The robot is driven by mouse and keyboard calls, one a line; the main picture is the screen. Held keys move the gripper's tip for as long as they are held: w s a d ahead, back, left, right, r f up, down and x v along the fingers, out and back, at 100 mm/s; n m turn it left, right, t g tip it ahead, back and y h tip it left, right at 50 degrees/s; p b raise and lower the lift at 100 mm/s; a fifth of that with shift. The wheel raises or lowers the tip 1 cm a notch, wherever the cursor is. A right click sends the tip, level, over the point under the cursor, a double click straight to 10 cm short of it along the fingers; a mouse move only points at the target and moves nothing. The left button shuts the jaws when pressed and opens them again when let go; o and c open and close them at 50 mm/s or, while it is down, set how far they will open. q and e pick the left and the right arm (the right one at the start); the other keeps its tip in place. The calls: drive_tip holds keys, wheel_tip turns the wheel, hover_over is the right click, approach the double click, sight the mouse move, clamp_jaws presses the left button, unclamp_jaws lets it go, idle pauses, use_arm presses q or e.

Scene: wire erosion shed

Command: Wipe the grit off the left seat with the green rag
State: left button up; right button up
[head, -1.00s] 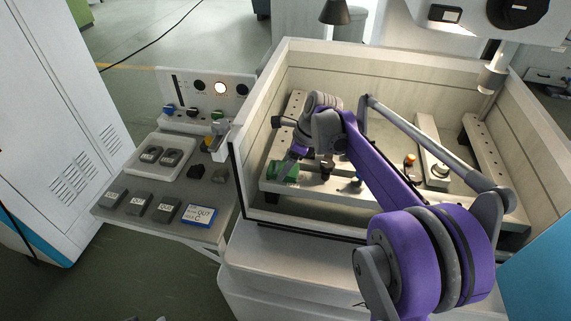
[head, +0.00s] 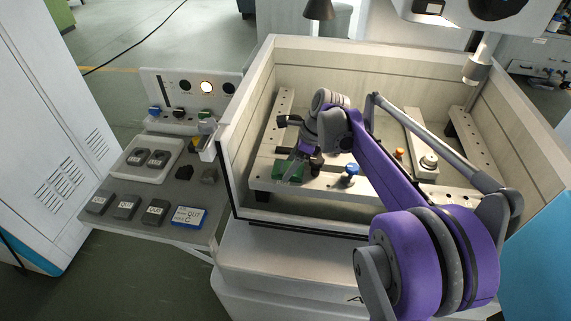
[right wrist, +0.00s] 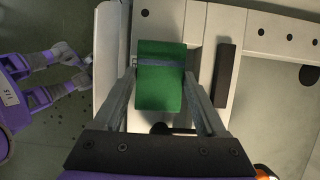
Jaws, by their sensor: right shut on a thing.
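The green rag (head: 287,171) lies at the left part of the front rail (head: 325,187) inside the tank. My right gripper (head: 297,163) is shut on it, and the right wrist view shows the rag (right wrist: 160,88) between the two fingers. The rag and gripper cover the rail there, so I cannot make out the left seat or any grit on it. My left gripper (right wrist: 73,72) shows only at the left edge of the right wrist view, away from the rag; its opening is unclear.
Tank walls (head: 228,150) enclose the work area. A side shelf at left holds a white tray (head: 133,164), grey blocks and a blue-edged card (head: 189,217).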

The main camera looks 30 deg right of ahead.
sight(275, 166)
drive_tip(key=shift+s+d+f, duration=0.15)
drive_tip(key=shift+s+d, duration=0.6)
drive_tip(key=shift+d, duration=0.3)
drive_tip(key=shift+w+a, duration=0.4)
drive_tip(key=shift+a, duration=0.3)
drive_tip(key=shift+w+a, duration=0.85)
drive_tip(key=shift+a, duration=0.25)
drive_tip(key=shift+w+a, duration=0.85)
drive_tip(key=shift+a, duration=0.25)
use_arm(q)
drive_tip(key=shift+s, duration=0.1)
use_arm(e)
drive_tip(key=shift+r+p, duration=0.65)
drive_tip(key=shift+r, duration=1)
use_arm(q)
drive_tip(key=shift+w+r+p, duration=0.2)
drive_tip(key=shift+w+r, duration=0.1)
drive_tip(key=shift+r, duration=0.3)
drive_tip(key=shift+w+r+p, duration=0.2)
drive_tip(key=shift+w+r, duration=0.15)
drive_tip(key=shift+r, duration=0.3)
drive_tip(key=shift+w+r+p, duration=0.2)
drive_tip(key=shift+w+r, duration=0.1)
drive_tip(key=shift+r, duration=0.3)
use_arm(e)
drive_tip(key=shift+r, duration=1.5)
